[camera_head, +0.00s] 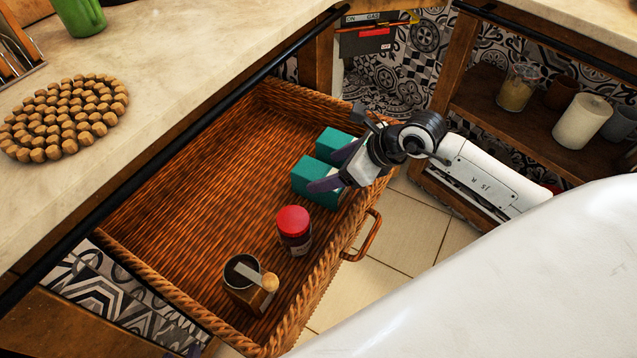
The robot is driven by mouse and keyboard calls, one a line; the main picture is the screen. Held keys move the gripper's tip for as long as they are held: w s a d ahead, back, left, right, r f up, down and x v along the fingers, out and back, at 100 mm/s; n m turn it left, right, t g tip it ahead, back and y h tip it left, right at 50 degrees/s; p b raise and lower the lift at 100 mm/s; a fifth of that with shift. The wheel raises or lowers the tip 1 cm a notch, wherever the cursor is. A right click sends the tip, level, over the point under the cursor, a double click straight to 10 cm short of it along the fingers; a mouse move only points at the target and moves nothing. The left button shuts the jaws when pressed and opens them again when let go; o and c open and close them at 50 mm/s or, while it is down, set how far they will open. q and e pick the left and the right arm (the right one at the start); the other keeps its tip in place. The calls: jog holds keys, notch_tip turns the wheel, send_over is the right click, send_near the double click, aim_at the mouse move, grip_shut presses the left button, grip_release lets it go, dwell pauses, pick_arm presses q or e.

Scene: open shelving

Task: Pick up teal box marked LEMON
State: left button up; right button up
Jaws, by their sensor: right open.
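Two teal boxes stand close together in a wicker drawer (200,190), against its right side. The nearer teal box (306,172) and the farther teal box (334,137) show plain teal faces; no LEMON lettering is readable, so I cannot tell which is marked. My right gripper (334,169) reaches in from the right, over the boxes. Its jaws are open, with the dark fingers apart over the nearer box and partly hiding both boxes. I cannot tell whether the fingers touch a box.
A red-lidded jar (294,232) and a brown grinder (250,283) stand nearer in the drawer. The drawer's left half is bare. A counter (190,80) borders it on the left; shelves with jars (516,88) are at the right.

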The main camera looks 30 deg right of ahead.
aim_at(311, 178)
jog(key=b+x, duration=0.2)
jog(key=x, duration=0.6)
jog(key=shift+s+f, duration=0.1)
jog(key=shift+s, duration=0.05)
jog(key=c, duration=1.1)
jog(key=shift+c, duration=0.2)
